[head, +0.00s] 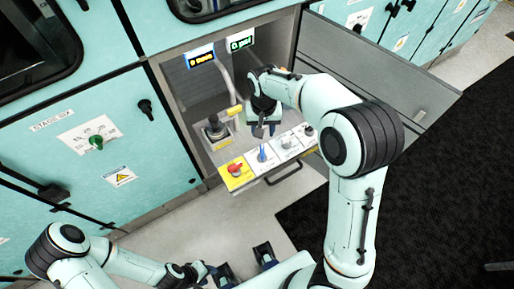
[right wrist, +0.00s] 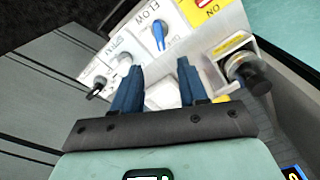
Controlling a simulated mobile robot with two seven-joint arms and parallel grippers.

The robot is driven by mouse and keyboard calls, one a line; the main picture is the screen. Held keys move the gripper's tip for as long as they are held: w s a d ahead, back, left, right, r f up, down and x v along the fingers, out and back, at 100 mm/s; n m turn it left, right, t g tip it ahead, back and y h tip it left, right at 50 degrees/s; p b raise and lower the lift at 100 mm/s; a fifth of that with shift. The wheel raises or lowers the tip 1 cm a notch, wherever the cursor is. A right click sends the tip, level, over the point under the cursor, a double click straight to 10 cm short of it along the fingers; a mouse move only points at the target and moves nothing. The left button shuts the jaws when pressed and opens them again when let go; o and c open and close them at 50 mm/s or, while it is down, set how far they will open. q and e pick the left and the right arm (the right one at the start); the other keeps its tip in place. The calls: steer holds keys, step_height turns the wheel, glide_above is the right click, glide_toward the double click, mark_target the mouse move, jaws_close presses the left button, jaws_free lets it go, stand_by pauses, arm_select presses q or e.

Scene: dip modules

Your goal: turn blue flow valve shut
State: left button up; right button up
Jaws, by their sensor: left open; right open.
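The blue flow valve (head: 262,154) is a small blue lever on a white panel of the pulled-out drawer, between the yellow red-knob panel and other white panels. In the right wrist view the blue handle (right wrist: 159,37) shows beyond my fingertips, under the word FLOW. My right gripper (head: 265,131) is above and behind the panel row in the head view, apart from the valve. In the right wrist view the right gripper (right wrist: 160,70) is open with nothing between its fingers. My left gripper (head: 244,262) is open and empty at the bottom, away from the drawer.
A red knob (head: 236,170) on yellow sits left of the valve. White panels with dark knobs (head: 308,131) sit right. A black joystick-like part (head: 214,126) stands behind. The drawer handle (head: 285,174) juts out in front. An open cabinet door (head: 370,70) is at right.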

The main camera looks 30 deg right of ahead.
mark_target(262, 150)
step_height(262, 150, down, 13)
steer(key=shift+r+b, duration=0.2)
steer(key=shift+b, duration=0.6)
jaws_close()
